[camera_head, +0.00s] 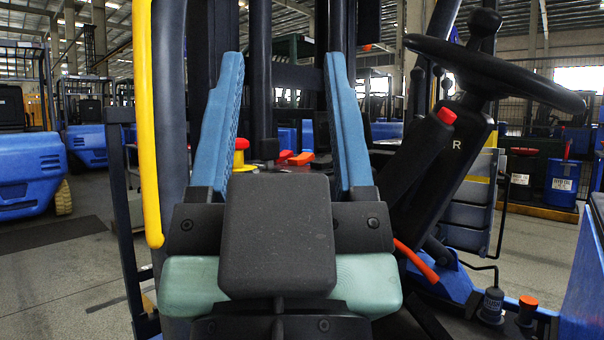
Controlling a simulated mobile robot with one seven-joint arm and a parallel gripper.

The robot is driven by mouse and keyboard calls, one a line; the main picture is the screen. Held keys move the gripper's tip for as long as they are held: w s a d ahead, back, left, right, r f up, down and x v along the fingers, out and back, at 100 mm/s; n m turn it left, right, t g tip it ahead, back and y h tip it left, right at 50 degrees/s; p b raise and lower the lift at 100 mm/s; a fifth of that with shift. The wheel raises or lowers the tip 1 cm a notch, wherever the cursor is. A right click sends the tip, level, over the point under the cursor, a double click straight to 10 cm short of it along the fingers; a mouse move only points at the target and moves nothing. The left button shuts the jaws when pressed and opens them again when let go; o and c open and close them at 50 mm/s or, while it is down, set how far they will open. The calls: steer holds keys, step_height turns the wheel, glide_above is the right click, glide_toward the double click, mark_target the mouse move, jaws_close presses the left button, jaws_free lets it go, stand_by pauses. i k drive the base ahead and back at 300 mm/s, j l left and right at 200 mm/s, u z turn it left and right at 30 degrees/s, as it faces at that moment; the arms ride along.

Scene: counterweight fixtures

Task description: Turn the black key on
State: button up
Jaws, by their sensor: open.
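My gripper (283,66) fills the middle of the view, its two blue padded fingers upright and wide apart, with nothing between them. Beyond and between the fingers, low down, are a red knob on a yellow base (240,156) and small orange-red levers (296,158). I cannot pick out the black key for certain. Dark parts near the knob blend together, and my gripper's body hides what lies below. A short black cylinder with a pale band (492,304) stands at the lower right, but I cannot tell whether it is the key. The fingers appear to touch nothing.
A black steering wheel (500,75) and its column, marked R, with a red-topped lever (440,120), stand at the right. A yellow bar (146,120) rises close at the left. An orange-topped black knob (527,306) is at the lower right. Blue forklifts (28,150) are parked behind.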

mark_target(269, 148)
steer(key=i+l+u, duration=0.15)
steer(key=u, duration=0.25)
steer(key=i+l+u, duration=0.25)
steer(key=u, duration=0.2)
